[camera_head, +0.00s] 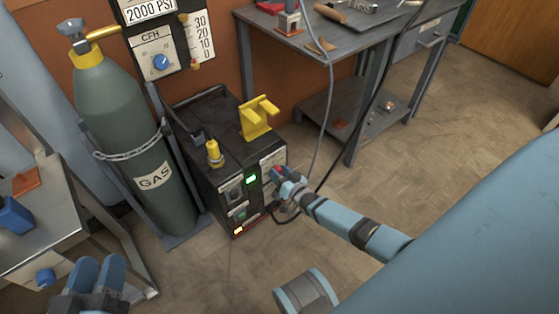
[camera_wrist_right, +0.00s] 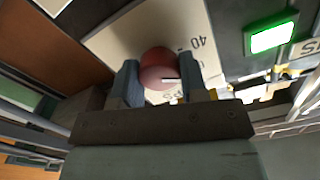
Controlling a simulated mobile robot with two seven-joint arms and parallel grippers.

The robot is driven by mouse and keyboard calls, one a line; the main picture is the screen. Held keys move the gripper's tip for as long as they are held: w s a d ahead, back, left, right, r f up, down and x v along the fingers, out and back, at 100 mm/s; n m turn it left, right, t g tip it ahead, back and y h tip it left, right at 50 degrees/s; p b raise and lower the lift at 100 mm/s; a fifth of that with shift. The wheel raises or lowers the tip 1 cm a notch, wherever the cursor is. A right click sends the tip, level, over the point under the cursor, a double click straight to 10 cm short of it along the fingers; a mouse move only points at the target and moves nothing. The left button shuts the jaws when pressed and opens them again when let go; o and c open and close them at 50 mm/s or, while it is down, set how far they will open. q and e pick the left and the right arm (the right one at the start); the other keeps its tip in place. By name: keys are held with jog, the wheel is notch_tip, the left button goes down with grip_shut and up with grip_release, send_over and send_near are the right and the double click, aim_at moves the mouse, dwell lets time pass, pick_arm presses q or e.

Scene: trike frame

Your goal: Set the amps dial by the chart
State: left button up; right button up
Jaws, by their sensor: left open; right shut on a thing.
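The red amps dial (camera_wrist_right: 159,68) sits on a pale scale plate (camera_wrist_right: 120,45) with a "40" mark, on the front of the dark welder box (camera_head: 212,158). It shows a short white pointer line. My right gripper (camera_head: 284,174) is at the welder's front face, shut on the dial; in the right wrist view its two blue fingers (camera_wrist_right: 157,85) stand on either side of the dial. My left gripper (camera_head: 97,274) is open and empty at the lower left, away from the welder. I cannot make out a chart.
A green gas cylinder (camera_head: 125,125) stands chained left of the welder. A yellow bracket (camera_head: 257,117) sits on the welder's top. A green lit display (camera_wrist_right: 272,37) is beside the dial. A metal workbench (camera_head: 340,35) stands behind. Cables hang near my right gripper. Floor at right is clear.

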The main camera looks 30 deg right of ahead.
jog(key=n, duration=0.2)
jog(key=shift+n, duration=0.4)
pick_arm(q)
jog(key=shift+r+t+p, duration=0.35)
jog(key=shift+r+t, duration=0.05)
jog(key=shift+r, duration=0.2)
pick_arm(e)
jog(key=shift+n, duration=1.5)
jog(key=o, duration=0.9)
pick_arm(q)
jog(key=shift+a, duration=0.1)
notch_tip(320, 180, up, 6)
jog(key=t+p, duration=0.2)
jog(key=p, duration=0.2)
jog(key=shift+s+a+n, duration=0.25)
jog(key=shift+n, duration=0.05)
pick_arm(e)
jog(key=s, duration=0.9)
jog(key=s+d, duration=0.1)
jog(key=s, duration=0.3)
jog(key=shift+s, duration=0.35)
